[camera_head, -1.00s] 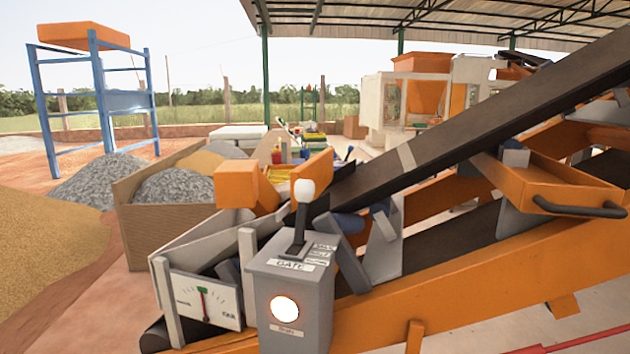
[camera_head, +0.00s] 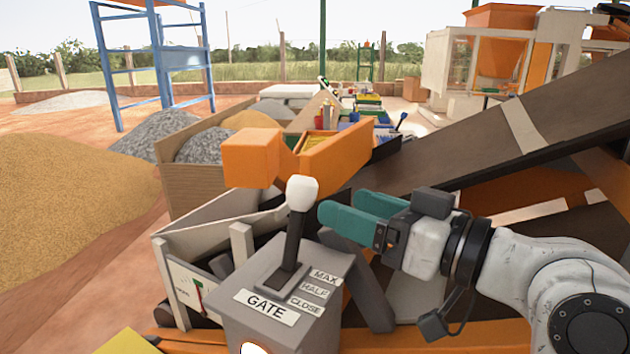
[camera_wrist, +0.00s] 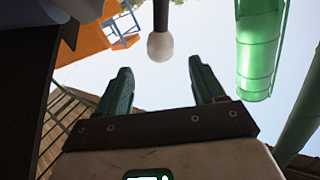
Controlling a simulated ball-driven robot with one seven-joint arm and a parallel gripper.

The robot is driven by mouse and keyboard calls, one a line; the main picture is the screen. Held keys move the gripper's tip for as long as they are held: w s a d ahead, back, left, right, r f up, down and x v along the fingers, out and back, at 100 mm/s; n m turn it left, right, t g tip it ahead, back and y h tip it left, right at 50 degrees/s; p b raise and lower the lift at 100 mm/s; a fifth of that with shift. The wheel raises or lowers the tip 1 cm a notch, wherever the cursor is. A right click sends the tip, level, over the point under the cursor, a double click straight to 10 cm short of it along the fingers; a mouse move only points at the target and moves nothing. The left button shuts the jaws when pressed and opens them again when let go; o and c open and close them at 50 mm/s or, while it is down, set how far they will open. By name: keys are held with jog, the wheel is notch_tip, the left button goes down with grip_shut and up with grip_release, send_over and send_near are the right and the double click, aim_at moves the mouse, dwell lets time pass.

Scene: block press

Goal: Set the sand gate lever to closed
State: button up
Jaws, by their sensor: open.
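The gate lever (camera_head: 294,238) has a black shaft and a white knob (camera_head: 303,190). It stands up from a slot in the grey gate box (camera_head: 250,275). Labels MAX, HALF and CLOSE run beside the slot, with CLOSE nearest to me. Which label the lever matches, I cannot tell for sure. My gripper (camera_head: 338,207) has teal fingers, open and empty, just right of the knob and pointing left towards it. In the wrist view the knob (camera_wrist: 160,46) hangs beyond the fingertips (camera_wrist: 160,68), centred across the gap between them and apart from both.
An orange hopper part (camera_head: 340,150) rises behind the lever. A dark conveyor (camera_head: 455,165) slopes up to the right behind my arm. A sand pile (camera_head: 70,200) lies at left.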

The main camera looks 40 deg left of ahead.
aim_at(293, 187)
jog(key=a+p, duration=0.2)
jog(key=a, duration=0.8)
jog(key=shift+w+a, duration=0.15)
jog(key=shift+a, duration=0.2)
grip_shut()
